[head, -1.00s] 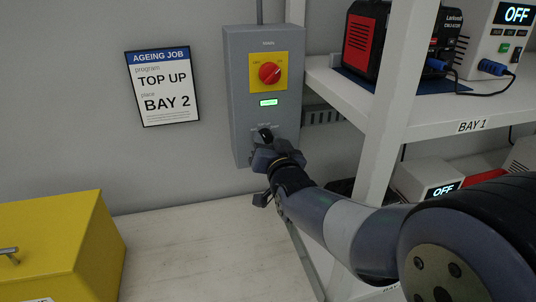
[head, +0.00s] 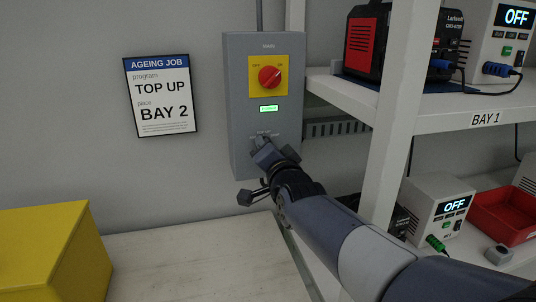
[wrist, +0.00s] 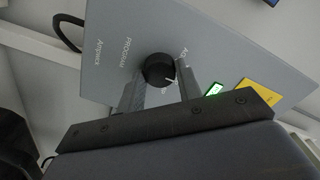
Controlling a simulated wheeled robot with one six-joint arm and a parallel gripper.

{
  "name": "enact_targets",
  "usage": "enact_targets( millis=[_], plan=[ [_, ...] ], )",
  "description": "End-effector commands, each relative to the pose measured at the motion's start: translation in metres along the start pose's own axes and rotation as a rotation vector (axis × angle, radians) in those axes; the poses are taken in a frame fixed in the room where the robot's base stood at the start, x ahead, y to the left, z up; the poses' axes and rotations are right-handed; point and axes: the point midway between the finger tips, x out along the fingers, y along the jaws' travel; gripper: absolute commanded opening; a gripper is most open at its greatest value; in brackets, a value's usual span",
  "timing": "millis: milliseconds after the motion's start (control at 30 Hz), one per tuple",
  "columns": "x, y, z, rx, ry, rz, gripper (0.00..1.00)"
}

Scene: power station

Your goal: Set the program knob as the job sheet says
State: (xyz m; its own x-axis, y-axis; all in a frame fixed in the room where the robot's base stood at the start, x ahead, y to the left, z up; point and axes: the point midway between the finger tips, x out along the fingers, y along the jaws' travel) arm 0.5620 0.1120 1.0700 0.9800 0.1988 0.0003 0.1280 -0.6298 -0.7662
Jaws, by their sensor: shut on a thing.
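The job sheet (head: 162,97) on the wall reads "AGEING JOB", program TOP UP, place BAY 2. The grey control box (head: 240,110) hangs to its right. The program knob (wrist: 158,69) is round and black, with a white pointer mark, in the wrist view. Small labels surround it, one reading PROGRAM; the setting names are too small to read surely. My gripper (wrist: 160,86) is shut on the knob, one finger on each side. In the head view my gripper (head: 264,153) covers the knob at the box's lower part.
A red rotary switch (head: 270,77) on a yellow plate and a lit green display (head: 269,108) sit above the knob. Shelving (head: 395,100) marked BAY 1 stands right, with units showing OFF and a red tray (head: 503,215). A yellow box (head: 50,250) stands left on the pale worktop (head: 185,260).

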Motion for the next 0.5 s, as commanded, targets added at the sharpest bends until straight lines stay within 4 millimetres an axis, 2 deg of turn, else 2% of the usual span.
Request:
enact_targets(
  millis=[300,333,500],
  plan=[
    [0.0001,0.0,0.0001,0.001,-0.001,0.0,0.11],
    [0.0001,0.0,0.0001,0.001,-0.001,0.001,0.34],
    [0.0001,0.0,0.0,0.0,0.0,0.0,0.48]
  ],
)
